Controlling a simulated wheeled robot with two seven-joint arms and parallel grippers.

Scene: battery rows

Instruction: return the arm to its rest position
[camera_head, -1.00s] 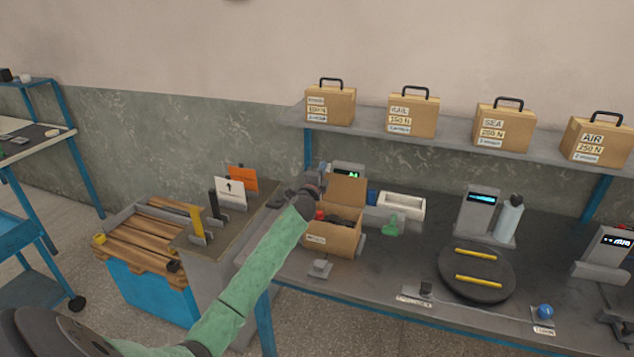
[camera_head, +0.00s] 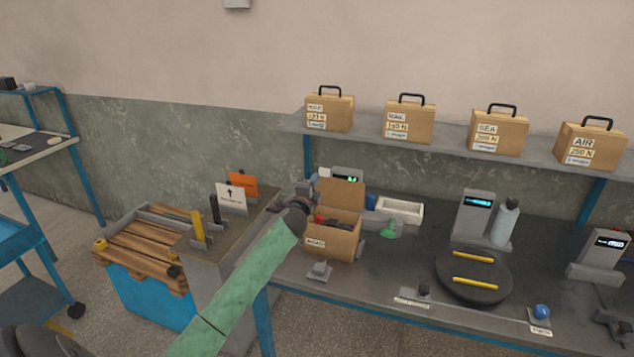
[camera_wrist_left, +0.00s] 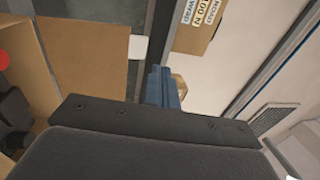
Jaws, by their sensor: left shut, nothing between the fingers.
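My left arm comes in from the lower left in the head view. Its gripper (camera_head: 305,189) is beside the left edge of the open cardboard box (camera_head: 328,240), above the workbench, and is partly hidden behind my own wrist. In the left wrist view the gripper fingers (camera_wrist_left: 164,85) are together with nothing between them. The box flap (camera_wrist_left: 88,60) and some red and dark contents show at the left of that view. My right gripper is in neither view.
The workbench (camera_head: 385,275) holds a round dark plate (camera_head: 473,289) with two yellow bars, a white tray (camera_head: 400,209) and several devices. Several cases stand on the shelf (camera_head: 360,137) above. A grey cabinet (camera_head: 205,260) with upright cards stands left of the bench, beside a blue crate (camera_head: 150,295).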

